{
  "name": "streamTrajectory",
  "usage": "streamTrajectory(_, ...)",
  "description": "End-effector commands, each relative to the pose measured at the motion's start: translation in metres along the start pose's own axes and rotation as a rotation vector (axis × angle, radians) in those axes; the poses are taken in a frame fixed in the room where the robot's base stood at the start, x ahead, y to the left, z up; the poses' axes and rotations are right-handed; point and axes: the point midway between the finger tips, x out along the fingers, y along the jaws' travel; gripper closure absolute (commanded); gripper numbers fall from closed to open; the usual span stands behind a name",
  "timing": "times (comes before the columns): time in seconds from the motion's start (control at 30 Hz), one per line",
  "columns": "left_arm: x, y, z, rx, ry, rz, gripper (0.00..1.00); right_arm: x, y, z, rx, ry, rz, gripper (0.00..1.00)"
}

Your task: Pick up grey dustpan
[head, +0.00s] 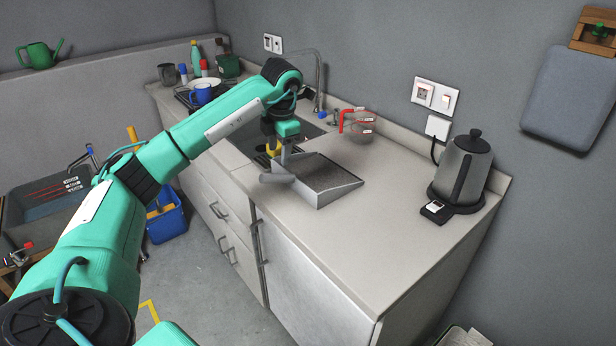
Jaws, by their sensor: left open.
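The grey dustpan (328,180) lies on the countertop, near the sink's front-right corner. Its pan points right and its short handle (277,179) points left, towards the counter's front edge. My left gripper (284,157) points down just above the handle end of the dustpan. It is open, and I cannot tell whether its fingers touch the dustpan. Part of the dustpan's back is hidden by the gripper. My right gripper is not in view.
The sink (250,146) lies behind the dustpan. A measuring cup (362,124) stands near the wall, and a grey kettle (462,170) stands at the right. A blue mug (201,94) and bottles are at the far left. The counter's front right is clear.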

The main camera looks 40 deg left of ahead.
Motion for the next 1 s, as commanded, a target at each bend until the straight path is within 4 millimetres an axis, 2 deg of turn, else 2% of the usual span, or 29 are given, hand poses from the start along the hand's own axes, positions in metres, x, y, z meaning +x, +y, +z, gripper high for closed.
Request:
streamTrajectory(0.17,0.027,0.003,-0.004,-0.005,0.016,0.004,0.5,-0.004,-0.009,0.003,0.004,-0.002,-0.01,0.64)
streamTrajectory(0.4,0.07,0.003,-0.003,-0.005,0.012,0.003,0.5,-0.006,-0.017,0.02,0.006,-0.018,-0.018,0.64)
streamTrajectory(0.57,0.083,0.003,-0.003,-0.004,0.009,0.004,0.5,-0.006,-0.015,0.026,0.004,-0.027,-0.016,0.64)
streamTrajectory(0.77,0.103,0.006,-0.005,-0.004,0.012,0.001,0.5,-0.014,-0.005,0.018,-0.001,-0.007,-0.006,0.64)
streamTrajectory(0.87,0.119,0.007,-0.005,-0.003,0.011,0.002,0.5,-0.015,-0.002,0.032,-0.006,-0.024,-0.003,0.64)
streamTrajectory(1.0,0.133,0.007,-0.005,-0.003,0.009,0.003,0.5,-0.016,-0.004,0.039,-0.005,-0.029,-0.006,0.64)
